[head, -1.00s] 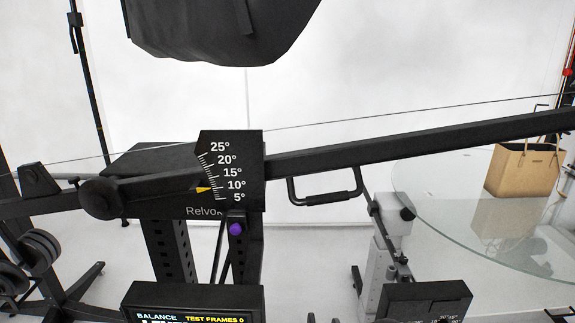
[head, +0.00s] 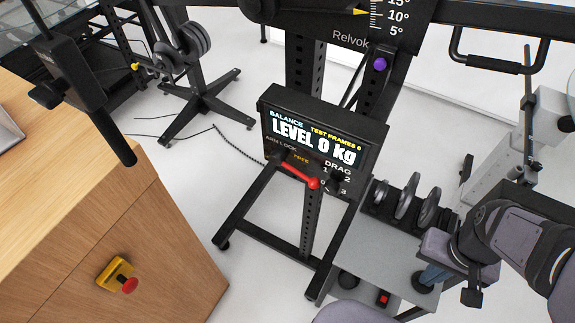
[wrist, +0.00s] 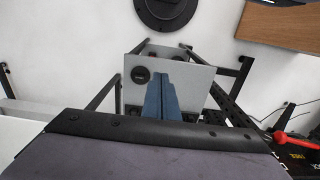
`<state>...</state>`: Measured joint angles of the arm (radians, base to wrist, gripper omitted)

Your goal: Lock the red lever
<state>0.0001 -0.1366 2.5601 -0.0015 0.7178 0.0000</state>
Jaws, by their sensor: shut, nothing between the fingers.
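The red lever (head: 300,174) is on the front of a black control panel (head: 270,108), under the "ARM LOCK" and "FREE" lettering. It slopes down to the right and ends in a round red knob. The red lever also shows at the lower right edge of the wrist view (wrist: 284,138), partly cut off. My gripper (head: 430,276) is to the right of and below the panel in the head view, apart from the lever. Its blue fingers (wrist: 158,84) are shut together and empty, pointing over a grey tray.
The grey tray (head: 375,250) bears weight plates (head: 405,196) close to my gripper. A drag knob (head: 335,182) is right beside the lever. A wooden desk (head: 165,225) with a yellow-and-red stop button (head: 118,277) stands at the left. Floor shows between the desk and the stand.

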